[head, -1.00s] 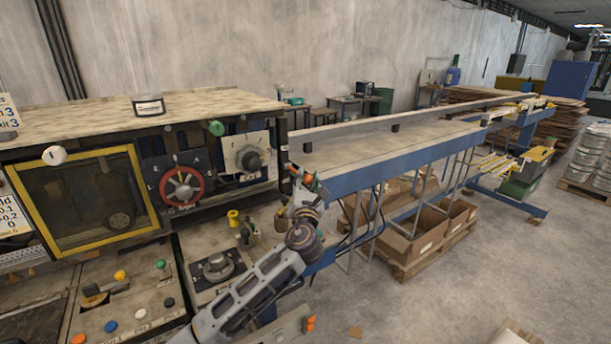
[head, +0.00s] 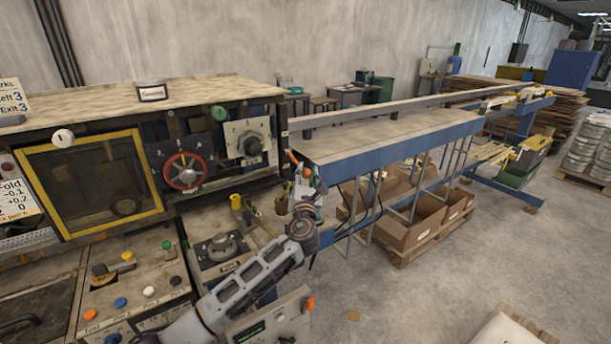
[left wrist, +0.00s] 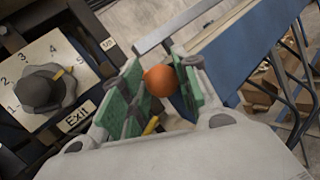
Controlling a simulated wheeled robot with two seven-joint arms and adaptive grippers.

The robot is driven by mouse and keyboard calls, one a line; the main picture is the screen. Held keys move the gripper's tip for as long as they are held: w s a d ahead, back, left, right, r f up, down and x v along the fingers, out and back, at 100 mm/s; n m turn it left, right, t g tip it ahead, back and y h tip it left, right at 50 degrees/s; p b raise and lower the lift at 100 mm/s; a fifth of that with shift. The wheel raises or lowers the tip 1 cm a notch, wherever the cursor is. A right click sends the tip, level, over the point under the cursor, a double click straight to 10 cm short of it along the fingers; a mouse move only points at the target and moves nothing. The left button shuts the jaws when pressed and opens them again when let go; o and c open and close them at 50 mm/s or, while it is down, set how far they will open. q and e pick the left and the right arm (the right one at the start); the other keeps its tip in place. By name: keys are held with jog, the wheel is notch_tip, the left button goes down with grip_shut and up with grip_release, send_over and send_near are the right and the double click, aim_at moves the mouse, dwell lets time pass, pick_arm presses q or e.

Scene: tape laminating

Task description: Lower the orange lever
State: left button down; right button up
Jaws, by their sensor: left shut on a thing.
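The orange lever's round knob (left wrist: 160,81) sits between the green-padded fingers of my left gripper (left wrist: 163,88) in the left wrist view. The fingers are shut on it. In the head view my left gripper (head: 303,188) is at the near left end of the blue-edged conveyor table, right of the dial panel. A bit of orange (head: 292,157) shows at its upper left there. The lever's shaft is mostly hidden by the gripper. My right gripper is not in view.
The Exit dial (left wrist: 45,88) with numbers is close left of the gripper; it also shows in the head view (head: 251,146). A red handwheel (head: 184,171) is further left. The blue table edge (head: 400,149) runs off to the right. Cardboard boxes (head: 405,235) lie below it.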

pick_arm(q)
jog(key=c, duration=1.3)
grip_release()
jog(key=shift+w+r, duration=0.1)
jog(key=shift+w, duration=0.05)
jog(key=shift+o, duration=1)
jog(key=shift+w+d+f, duration=0.15)
jog(key=shift+w+f, duration=0.15)
jog(key=shift+w, duration=0.15)
jog(key=shift+s+r, duration=0.15)
jog(key=shift+s, duration=0.3)
jog(key=shift+s+f, duration=0.3)
jog(key=shift+s, duration=0.15)
jog(key=shift+v, duration=5.2)
jog(key=shift+s, duration=0.1)
